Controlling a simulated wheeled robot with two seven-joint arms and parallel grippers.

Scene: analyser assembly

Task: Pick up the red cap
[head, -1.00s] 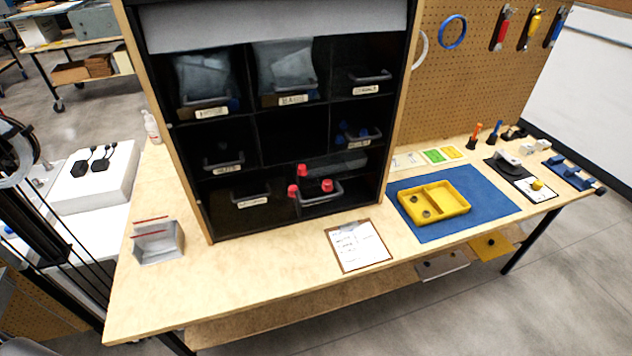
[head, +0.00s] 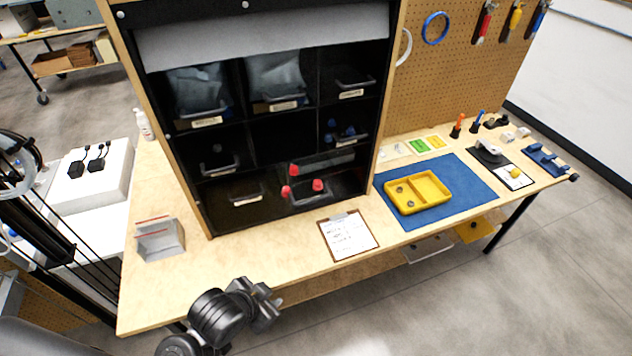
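Several red caps would be hard to tell apart in detail, but three red pieces show at a low black bin (head: 303,197) of the dark shelf. My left gripper (head: 266,304) is in the head view at the bottom, in front of the table's front edge, well below and left of the caps. It is apart from them and I see nothing held; its finger gap is unclear. My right gripper is not in view.
The shelf (head: 207,209) stands on the wooden table (head: 240,258). A clipboard (head: 347,236) lies before it. A grey box (head: 160,240) stands left. A yellow tray (head: 418,209) lies on a blue mat (head: 470,196) at right. The table front between box and clipboard is clear.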

